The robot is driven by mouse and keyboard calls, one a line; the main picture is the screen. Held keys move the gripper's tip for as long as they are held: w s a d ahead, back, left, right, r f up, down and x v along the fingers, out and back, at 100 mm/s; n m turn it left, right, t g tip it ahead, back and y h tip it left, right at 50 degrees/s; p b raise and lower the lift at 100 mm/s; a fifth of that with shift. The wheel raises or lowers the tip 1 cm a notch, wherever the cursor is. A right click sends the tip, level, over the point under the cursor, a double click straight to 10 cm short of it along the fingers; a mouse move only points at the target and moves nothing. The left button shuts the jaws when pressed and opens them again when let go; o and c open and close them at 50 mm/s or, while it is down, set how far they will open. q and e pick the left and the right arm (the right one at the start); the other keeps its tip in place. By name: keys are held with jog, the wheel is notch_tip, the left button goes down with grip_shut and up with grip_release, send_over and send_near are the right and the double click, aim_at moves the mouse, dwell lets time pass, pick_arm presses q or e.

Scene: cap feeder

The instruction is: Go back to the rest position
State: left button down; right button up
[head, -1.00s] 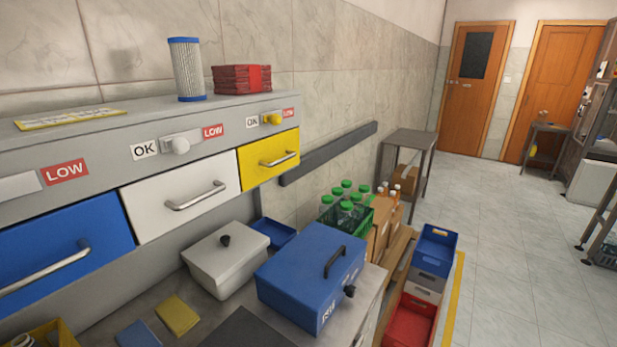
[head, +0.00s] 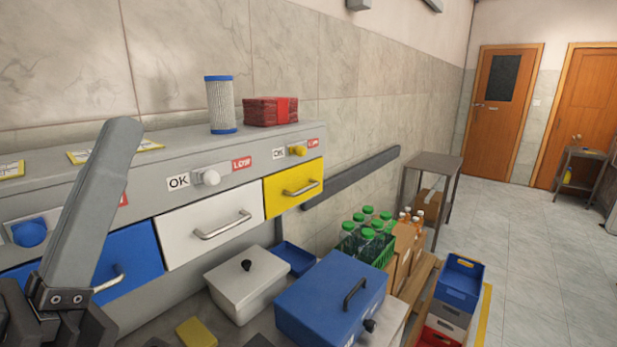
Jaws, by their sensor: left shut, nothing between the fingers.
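My left gripper (head: 92,215) rises at the left edge of the head view, in front of the blue drawer (head: 130,262). Its fingers are together, with nothing held between them. It hides part of the blue drawer and of the grey feeder housing (head: 245,145). My right gripper is not in view. The white drawer (head: 208,226) and the yellow drawer (head: 294,187) look shut.
A white lidded box (head: 246,285) and a blue lidded box (head: 330,298) stand on the counter below the drawers. A green crate of bottles (head: 377,252) and stacked bins (head: 459,281) stand to the right.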

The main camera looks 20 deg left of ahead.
pick_arm(q)
notch_tip(320, 180, up, 37)
jog(key=w+m+g+p, duration=0.1)
jog(key=m+p, duration=0.1)
jog(key=p, duration=3.6)
jog(key=shift+w+f+m, duration=0.15)
jog(key=shift+w+m, duration=0.15)
jog(key=shift+w, duration=0.05)
